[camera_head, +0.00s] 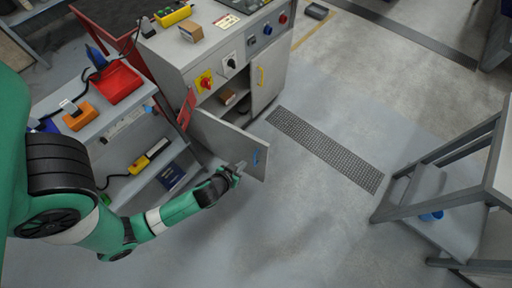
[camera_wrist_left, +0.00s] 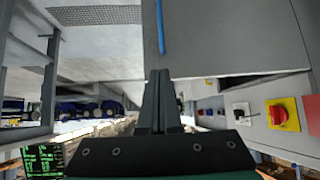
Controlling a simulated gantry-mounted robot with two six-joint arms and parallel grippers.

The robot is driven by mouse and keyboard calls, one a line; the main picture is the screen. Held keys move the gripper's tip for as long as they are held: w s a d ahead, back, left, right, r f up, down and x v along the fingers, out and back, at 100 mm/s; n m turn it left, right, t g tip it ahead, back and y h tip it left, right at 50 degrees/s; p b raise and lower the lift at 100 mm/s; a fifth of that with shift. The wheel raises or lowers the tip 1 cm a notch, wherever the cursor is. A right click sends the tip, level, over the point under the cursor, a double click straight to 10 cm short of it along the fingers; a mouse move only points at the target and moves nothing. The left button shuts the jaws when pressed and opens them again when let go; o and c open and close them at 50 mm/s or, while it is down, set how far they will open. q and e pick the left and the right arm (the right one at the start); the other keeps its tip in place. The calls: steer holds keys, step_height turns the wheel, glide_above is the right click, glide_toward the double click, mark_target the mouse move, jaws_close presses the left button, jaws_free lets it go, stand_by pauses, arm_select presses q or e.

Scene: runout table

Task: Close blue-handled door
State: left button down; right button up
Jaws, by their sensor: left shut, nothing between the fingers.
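The blue-handled door (camera_head: 222,138) stands open from the grey cabinet (camera_head: 175,50), its free edge swung out over the floor. Its blue handle (camera_head: 256,157) is near that free edge and also shows in the left wrist view (camera_wrist_left: 161,28). My left gripper (camera_head: 240,168) is shut and empty, beside the door face just left of the handle. In the left wrist view the closed fingers (camera_wrist_left: 160,73) point toward the grey door panel (camera_wrist_left: 235,35); I cannot tell whether they touch it. My right gripper is out of view.
The yellow-handled door (camera_head: 270,75) looks shut. A small box (camera_head: 228,97) sits inside the open cabinet bay. A cart with a red bin (camera_head: 117,82) is left of the door. A floor grate (camera_head: 325,148) lies right of it, with clear floor around.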

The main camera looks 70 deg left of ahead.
mark_target(259, 148)
arm_select(q)
steer(key=b+x, duration=0.1)
steer(key=x, duration=0.2)
steer(key=r+b+x, duration=0.1)
steer(key=b+x, duration=0.1)
steer(key=x, duration=0.2)
steer(key=w+b+x, duration=0.1)
steer(key=x, duration=0.3)
steer(key=shift+a+r+b, duration=0.15)
steer(key=shift+a+b, duration=0.15)
steer(key=shift+a, duration=0.05)
steer(key=shift+w+a+r, duration=0.1)
steer(key=shift+w+a, duration=0.25)
steer(key=shift+w, duration=0.05)
